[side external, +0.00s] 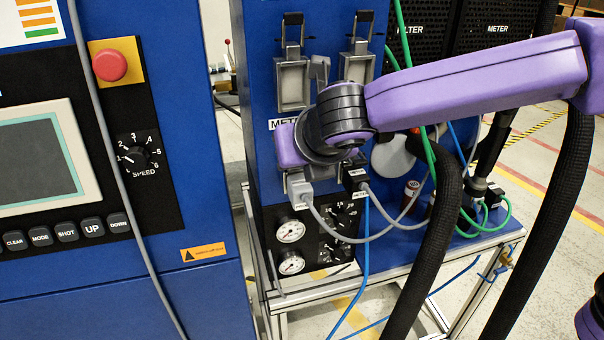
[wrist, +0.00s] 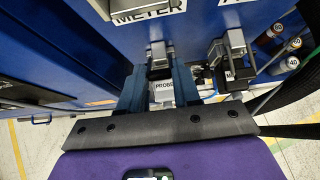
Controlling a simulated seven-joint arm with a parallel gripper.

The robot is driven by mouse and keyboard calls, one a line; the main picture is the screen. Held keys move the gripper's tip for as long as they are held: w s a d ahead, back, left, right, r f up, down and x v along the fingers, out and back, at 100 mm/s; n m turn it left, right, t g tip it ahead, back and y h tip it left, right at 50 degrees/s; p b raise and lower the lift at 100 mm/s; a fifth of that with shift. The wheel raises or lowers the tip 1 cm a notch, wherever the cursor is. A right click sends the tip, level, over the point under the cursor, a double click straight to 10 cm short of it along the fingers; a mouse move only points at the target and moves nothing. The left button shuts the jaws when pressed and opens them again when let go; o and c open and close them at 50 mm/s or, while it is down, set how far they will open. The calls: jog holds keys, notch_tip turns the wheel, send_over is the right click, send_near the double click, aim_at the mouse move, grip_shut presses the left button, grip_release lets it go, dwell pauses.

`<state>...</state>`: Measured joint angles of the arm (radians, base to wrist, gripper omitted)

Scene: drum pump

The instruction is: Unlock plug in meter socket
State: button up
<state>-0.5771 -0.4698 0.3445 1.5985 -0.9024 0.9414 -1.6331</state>
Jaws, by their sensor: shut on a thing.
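The grey plug (wrist: 164,93) with a PROBE label sits in the left lower socket, under the METER sign (wrist: 149,13). In the side view this plug (side external: 300,190) shows below my wrist, with its grey cable leading right. A grey locking lever (wrist: 158,50) stands over the plug in the wrist view. My gripper (wrist: 160,70) has its two blue fingers on either side of the lever, shut on it. Exact finger contact is hard to see. In the side view my purple gripper body and dark wrist hide the fingertips and most of the socket.
A black plug (side external: 355,180) fills the socket to the right, close to my gripper; its lever (wrist: 235,45) stands upright. Two empty-looking sockets (side external: 292,82) with raised black latches are above. Gauges (side external: 290,231) and cables lie below. A blue control cabinet (side external: 205,285) stands left.

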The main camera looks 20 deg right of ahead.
jog(key=shift+w+d, duration=0.1)
jog(key=shift+w+r+g, duration=0.25)
jog(key=shift+g, duration=0.45)
jog(key=shift+w+r+g, duration=0.2)
jog(key=shift+g, duration=0.5)
jog(key=o, duration=0.8)
jog(key=shift+s, duration=0.1)
jog(key=s, duration=0.3)
jog(key=s+r, duration=0.1)
jog(key=s, duration=0.2)
jog(key=s+r, duration=0.1)
jog(key=s, duration=0.3)
